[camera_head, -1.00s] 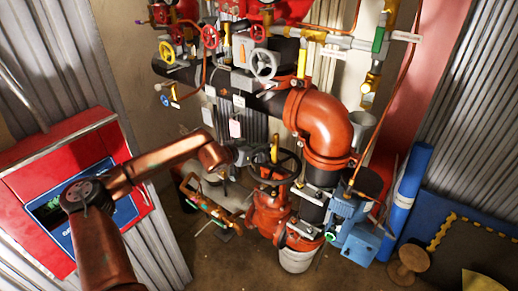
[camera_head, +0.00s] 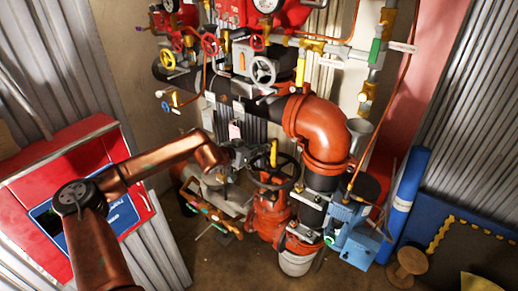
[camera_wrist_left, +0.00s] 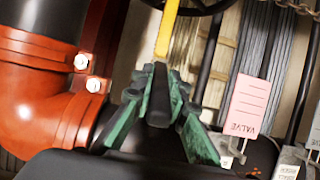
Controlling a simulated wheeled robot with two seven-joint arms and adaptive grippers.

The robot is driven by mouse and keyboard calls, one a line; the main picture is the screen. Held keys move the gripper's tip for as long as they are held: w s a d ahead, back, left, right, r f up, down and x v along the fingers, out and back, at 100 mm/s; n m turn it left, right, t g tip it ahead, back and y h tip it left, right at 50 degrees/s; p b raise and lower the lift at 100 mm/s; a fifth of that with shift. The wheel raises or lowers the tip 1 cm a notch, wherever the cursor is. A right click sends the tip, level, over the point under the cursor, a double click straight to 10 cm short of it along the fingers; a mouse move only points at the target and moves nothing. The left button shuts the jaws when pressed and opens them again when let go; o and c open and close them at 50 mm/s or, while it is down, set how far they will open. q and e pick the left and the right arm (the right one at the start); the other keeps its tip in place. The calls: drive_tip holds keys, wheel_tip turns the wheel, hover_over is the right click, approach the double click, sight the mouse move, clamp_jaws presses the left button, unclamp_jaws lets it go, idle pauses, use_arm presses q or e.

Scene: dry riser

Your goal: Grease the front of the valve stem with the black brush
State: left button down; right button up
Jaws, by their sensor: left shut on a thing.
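The yellow valve stem (camera_head: 273,153) stands upright in the middle of the black handwheel (camera_head: 294,176), above the red valve body. In the left wrist view the stem (camera_wrist_left: 167,32) is a yellow bar at the top, with part of the handwheel (camera_wrist_left: 200,6) behind it. My left gripper (camera_head: 251,155) is just left of the stem. Its green-padded fingers (camera_wrist_left: 160,98) are shut on a dark, rod-like thing, seemingly the black brush (camera_wrist_left: 159,100). The brush end points towards the stem; whether they touch I cannot tell. My right gripper is not in view.
A thick orange pipe elbow (camera_head: 322,125) rises right of the valve. Gauges and small handwheels (camera_head: 262,70) crowd above. A pink tag (camera_wrist_left: 253,105) hangs close by.

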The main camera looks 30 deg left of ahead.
use_arm(q)
drive_tip(key=f+v, duration=0.1)
drive_tip(key=v, duration=0.6)
drive_tip(key=shift+s, duration=0.25)
drive_tip(key=shift+f, duration=0.1)
idle(0.4)
